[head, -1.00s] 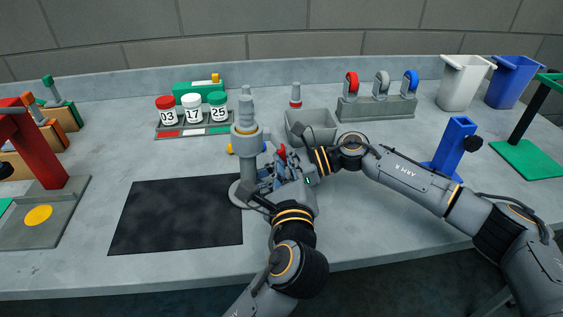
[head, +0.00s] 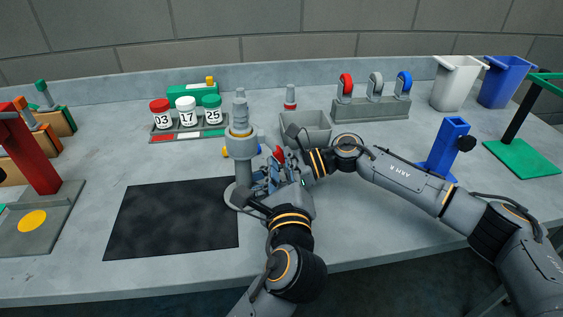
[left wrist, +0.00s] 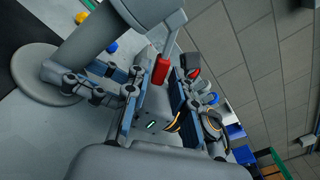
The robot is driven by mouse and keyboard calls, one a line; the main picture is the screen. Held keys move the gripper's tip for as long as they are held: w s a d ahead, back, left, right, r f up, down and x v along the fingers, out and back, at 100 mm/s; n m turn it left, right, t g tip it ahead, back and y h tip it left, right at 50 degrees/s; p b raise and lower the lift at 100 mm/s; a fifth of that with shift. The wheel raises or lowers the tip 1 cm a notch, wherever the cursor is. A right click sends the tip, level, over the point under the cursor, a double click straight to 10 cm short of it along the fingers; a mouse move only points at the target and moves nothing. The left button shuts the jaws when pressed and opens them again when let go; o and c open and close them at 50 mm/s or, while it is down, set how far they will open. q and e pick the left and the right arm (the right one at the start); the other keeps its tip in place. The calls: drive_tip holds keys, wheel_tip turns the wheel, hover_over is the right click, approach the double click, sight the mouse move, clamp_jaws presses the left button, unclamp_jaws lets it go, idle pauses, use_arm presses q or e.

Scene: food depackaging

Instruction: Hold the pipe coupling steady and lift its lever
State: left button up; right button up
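The pipe coupling is a grey collar (head: 240,145) on an upright grey post with a round base (left wrist: 40,82). Its lever has a red handle, seen in the head view (head: 279,154) and in the left wrist view (left wrist: 161,70), hanging from a thin grey stalk. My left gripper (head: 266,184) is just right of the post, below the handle. In the left wrist view its blue-sided fingers appear spread, with the red handle near the gap. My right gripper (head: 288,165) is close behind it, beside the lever. Its fingers are largely hidden, and contact cannot be told.
A grey bin (head: 318,118) stands behind the grippers. A black mat (head: 172,218) lies left of the post, with a rack of numbered jars (head: 189,136) behind it. A blue stand (head: 446,146) is at the right.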

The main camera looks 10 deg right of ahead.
use_arm(q)
drive_tip(key=s, duration=0.7)
drive_tip(key=shift+a, duration=0.2)
drive_tip(key=shift+s, duration=0.1)
clamp_jaws()
drive_tip(key=a+f+m+h, duration=0.1)
drive_tip(key=m, duration=0.5)
drive_tip(key=s+a+f+m+h, duration=0.1)
drive_tip(key=m, duration=0.6)
drive_tip(key=a+f+m+h, duration=0.1)
drive_tip(key=a+m+h, duration=0.1)
drive_tip(key=m, duration=0.4)
drive_tip(key=shift+s+m+t, duration=0.3)
drive_tip(key=shift+s+t, duration=0.05)
drive_tip(key=shift+t, duration=0.05)
drive_tip(key=shift+w+a+m, duration=0.1)
drive_tip(key=shift+a+m, duration=0.1)
drive_tip(key=shift+m, duration=0.1)
drive_tip(key=shift+w, duration=0.3)
drive_tip(key=x, duration=0.9)
drive_tip(key=shift+w+d, duration=0.1)
drive_tip(key=shift+w, duration=0.05)
